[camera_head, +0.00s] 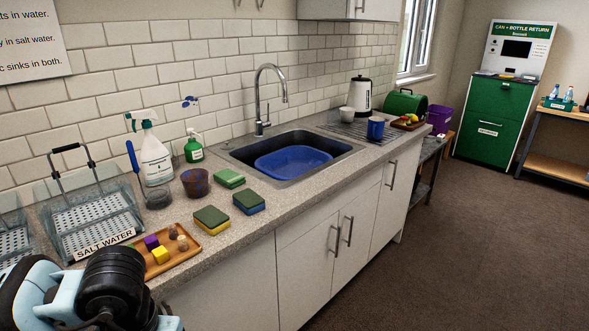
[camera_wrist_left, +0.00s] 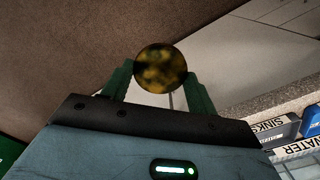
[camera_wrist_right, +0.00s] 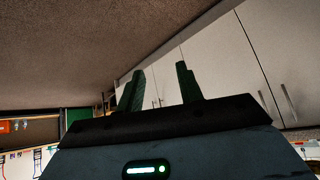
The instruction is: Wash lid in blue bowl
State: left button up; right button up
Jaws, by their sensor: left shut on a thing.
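The blue bowl (camera_head: 293,166) sits in the sink basin in the head view. In the left wrist view, my left gripper (camera_wrist_left: 160,77) is shut on a round dark lid (camera_wrist_left: 161,66) with yellow-brown blotches on its face. The lid is held up between the green fingers, with the floor and cabinet fronts behind it. My right gripper (camera_wrist_right: 159,83) is open and empty in front of the cabinet fronts. Neither gripper's fingers show in the head view, where part of my arm fills the lower left corner.
The faucet (camera_head: 264,100) rises behind the sink (camera_head: 345,151). Sponges (camera_head: 248,202), a brown cup (camera_head: 195,181), spray bottles (camera_head: 153,158) and a wooden tray (camera_head: 190,250) with small pieces stand left of the sink. A clear salt water tank (camera_head: 120,228) is further left. A blue mug (camera_head: 376,128) stands right.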

pick_arm(q)
jog(key=shift+f, duration=0.1)
